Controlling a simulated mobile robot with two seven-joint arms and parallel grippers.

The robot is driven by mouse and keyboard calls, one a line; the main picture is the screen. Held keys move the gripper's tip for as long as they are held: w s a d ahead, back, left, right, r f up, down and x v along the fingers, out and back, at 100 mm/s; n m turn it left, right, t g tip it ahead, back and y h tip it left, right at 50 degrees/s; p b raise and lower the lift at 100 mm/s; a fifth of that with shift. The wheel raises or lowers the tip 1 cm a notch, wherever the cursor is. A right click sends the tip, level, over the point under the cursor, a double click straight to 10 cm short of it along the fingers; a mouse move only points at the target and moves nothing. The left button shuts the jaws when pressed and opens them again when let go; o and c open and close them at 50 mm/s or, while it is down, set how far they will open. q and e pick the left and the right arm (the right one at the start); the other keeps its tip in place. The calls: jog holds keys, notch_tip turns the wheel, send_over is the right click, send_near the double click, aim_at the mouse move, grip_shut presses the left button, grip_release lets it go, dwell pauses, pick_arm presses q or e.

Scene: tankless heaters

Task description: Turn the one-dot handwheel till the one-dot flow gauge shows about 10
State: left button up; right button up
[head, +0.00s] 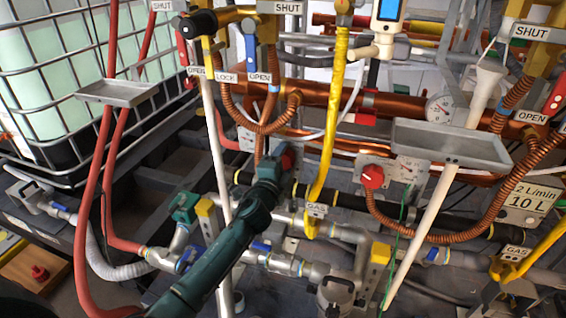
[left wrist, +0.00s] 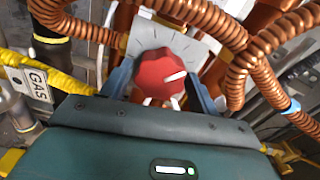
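A red handwheel with a white line on its face is in the left wrist view (left wrist: 159,74), in front of a grey scale plate (left wrist: 190,48). My left gripper's two fingers (left wrist: 160,88) stand on either side of it, apart, with small gaps seeming to show. In the head view my left gripper (head: 284,160) reaches the same wheel, which it mostly hides. A second red handwheel (head: 373,176) sits to the right, beside a small gauge (head: 407,168). No dot marks are legible, and I cannot read the gauge values. My right gripper is not in view.
Coiled copper hoses (head: 405,231) and a yellow gas pipe (head: 329,150) run close by. A grey tray (head: 450,146) juts out at the right, below a round gauge (head: 440,108). A sign reads 2 L/min, 10 L (head: 530,199). A caged tank (head: 70,80) stands at the left.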

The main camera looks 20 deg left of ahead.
pick_arm(q)
jog(key=s+p, duration=0.2)
jog(key=s, duration=1.1)
jog(key=shift+a, duration=0.25)
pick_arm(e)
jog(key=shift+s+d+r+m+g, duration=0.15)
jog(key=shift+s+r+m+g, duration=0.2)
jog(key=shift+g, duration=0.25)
pick_arm(q)
jog(key=shift+s, duration=0.1)
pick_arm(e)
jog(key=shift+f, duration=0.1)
